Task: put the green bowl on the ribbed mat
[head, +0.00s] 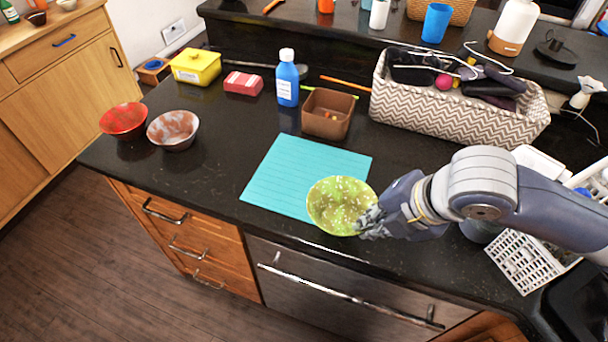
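The green speckled bowl (338,204) is at the front right corner of the turquoise ribbed mat (290,172). It overlaps the mat's edge in the picture; I cannot tell whether it rests on the mat or is held a little above it. My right gripper (368,222) is at the bowl's right rim, with its fingers around the rim and partly hidden by it; they look closed on it. My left gripper is not in view.
A red bowl (123,119) and a reddish-grey bowl (173,130) stand at the left. Behind the mat are a brown square container (327,114), a blue bottle (287,80) and a patterned basket (450,113). A white rack (528,262) is at the right.

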